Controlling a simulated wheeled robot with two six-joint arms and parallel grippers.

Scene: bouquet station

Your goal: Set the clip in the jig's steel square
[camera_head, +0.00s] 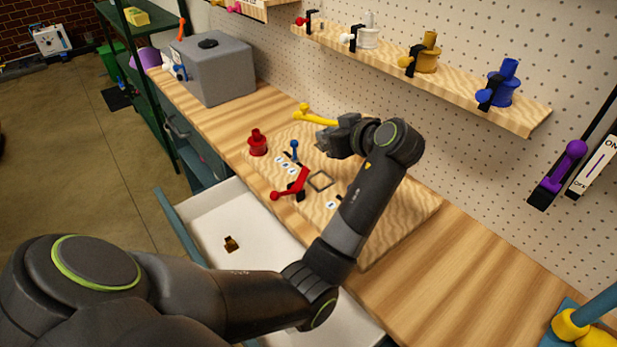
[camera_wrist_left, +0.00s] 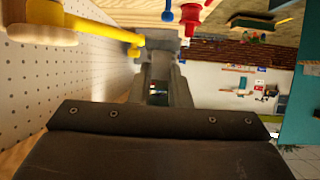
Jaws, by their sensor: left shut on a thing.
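My left gripper (camera_head: 325,141) is above the far part of the wooden jig board (camera_head: 400,200), with its fingers toward the left. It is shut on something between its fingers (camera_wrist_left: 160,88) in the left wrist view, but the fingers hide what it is. I cannot make out the clip for certain. The steel square (camera_head: 320,181) is a thin grey frame lying on the board, nearer than the gripper and apart from it. It looks empty. My right gripper is not in view.
A yellow lever (camera_head: 316,116) lies close beside the gripper. A red knob (camera_head: 257,142), a blue peg (camera_head: 294,150) and a red lever (camera_head: 290,187) stand on the board's left. An open white drawer (camera_head: 215,205) holds a small brown piece (camera_head: 231,243).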

